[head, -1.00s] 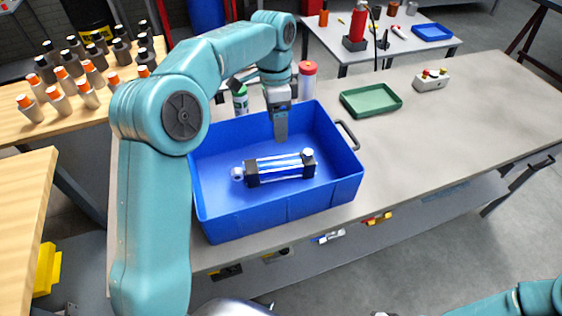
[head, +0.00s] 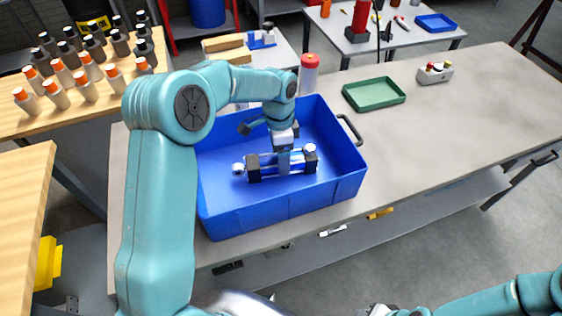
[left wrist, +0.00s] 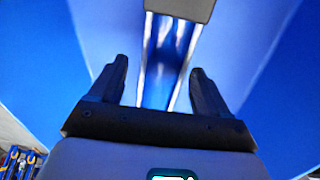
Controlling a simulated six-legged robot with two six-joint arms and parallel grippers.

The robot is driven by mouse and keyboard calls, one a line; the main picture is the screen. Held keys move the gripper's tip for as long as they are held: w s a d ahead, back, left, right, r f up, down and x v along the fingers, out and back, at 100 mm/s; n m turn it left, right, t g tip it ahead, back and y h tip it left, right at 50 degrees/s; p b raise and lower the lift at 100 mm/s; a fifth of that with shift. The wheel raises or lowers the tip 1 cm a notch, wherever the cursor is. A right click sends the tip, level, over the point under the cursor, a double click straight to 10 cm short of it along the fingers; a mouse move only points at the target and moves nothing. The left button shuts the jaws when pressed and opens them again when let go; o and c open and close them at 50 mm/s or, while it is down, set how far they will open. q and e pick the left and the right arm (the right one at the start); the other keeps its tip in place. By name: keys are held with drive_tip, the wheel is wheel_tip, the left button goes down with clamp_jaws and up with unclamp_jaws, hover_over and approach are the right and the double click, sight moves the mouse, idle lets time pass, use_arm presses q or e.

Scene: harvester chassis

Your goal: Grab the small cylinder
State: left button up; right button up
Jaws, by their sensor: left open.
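The small cylinder (head: 268,165) lies in the blue bin (head: 280,212), with dark end blocks, silver rods and round silver ends. My left gripper (head: 284,164) reaches down into the bin over the cylinder's middle. In the left wrist view the open fingers (left wrist: 159,72) stand on either side of the cylinder's rods (left wrist: 165,55), with gaps visible. Whether the fingers reach below the rods is not clear. My right gripper (head: 382,310) shows only at the bottom edge, cut off, so its jaw state cannot be told.
The bin's walls surround the cylinder and my left gripper. A red-capped bottle (head: 308,75) stands behind the bin. A green tray (head: 374,94) and a button box (head: 434,73) lie to the right on the grey table (head: 450,130). The table's right part is mostly clear.

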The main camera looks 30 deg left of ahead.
use_arm(q)
drive_tip(key=f, duration=0.3)
drive_tip(key=shift+w+f, duration=0.15)
drive_tip(key=shift+w, duration=0.15)
drive_tip(key=shift+s+d+f, duration=0.1)
drive_tip(key=shift+s+f, duration=0.05)
drive_tip(key=shift+f, duration=0.05)
drive_tip(key=shift+s+d+r, duration=0.1)
drive_tip(key=shift+s+r, duration=0.05)
drive_tip(key=shift+s, duration=0.15)
drive_tip(key=shift+w+f, duration=0.25)
drive_tip(key=shift+w, duration=0.05)
drive_tip(key=c, duration=0.7)
drive_tip(key=shift+r, duration=0.1)
clamp_jaws()
drive_tip(key=shift+r, duration=0.2)
drive_tip(key=shift+f, duration=0.1)
drive_tip(key=shift+w, duration=0.1)
